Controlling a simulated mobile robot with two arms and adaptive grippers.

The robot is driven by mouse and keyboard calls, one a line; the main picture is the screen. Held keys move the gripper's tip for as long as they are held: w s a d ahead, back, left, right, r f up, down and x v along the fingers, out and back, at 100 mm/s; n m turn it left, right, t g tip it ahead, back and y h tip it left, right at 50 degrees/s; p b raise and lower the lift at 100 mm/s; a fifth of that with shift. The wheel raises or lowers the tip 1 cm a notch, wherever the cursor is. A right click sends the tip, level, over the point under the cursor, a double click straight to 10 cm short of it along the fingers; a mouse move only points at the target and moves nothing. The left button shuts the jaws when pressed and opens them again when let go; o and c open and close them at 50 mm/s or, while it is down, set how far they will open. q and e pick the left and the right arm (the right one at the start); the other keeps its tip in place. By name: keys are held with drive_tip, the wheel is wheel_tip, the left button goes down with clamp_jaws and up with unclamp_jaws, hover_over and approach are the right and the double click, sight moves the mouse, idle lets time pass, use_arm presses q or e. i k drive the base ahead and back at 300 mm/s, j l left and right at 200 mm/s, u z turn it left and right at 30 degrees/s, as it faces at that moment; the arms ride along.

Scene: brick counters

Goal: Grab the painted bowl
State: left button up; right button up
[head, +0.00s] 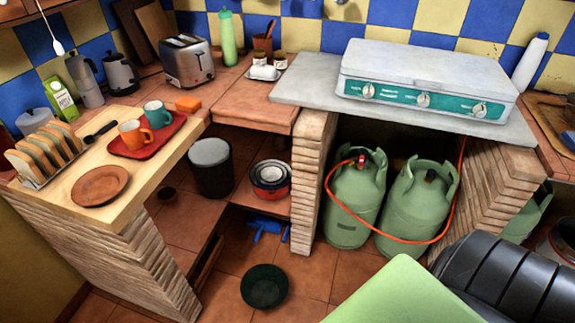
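I cannot tell for sure which thing is the painted bowl. A small stack of nested bowls (270,178), red on the outside with lighter and dark ones inside, sits on the low shelf under the counter, left of the brick pillar. A dark green round dish or bowl (264,286) lies on the tiled floor in front. A flat brown plate (99,185) rests on the wooden counter at left. Neither of my grippers shows in the head view.
A grey bin (210,166) stands left of the bowls, and a blue object (266,226) lies below them. Green gas cylinders (355,200) with an orange hose stand right of the pillar (308,185). A green panel and a dark ribbed shape fill the lower right.

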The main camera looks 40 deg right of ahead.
sight(264, 286)
drive_tip(key=z, duration=0.9)
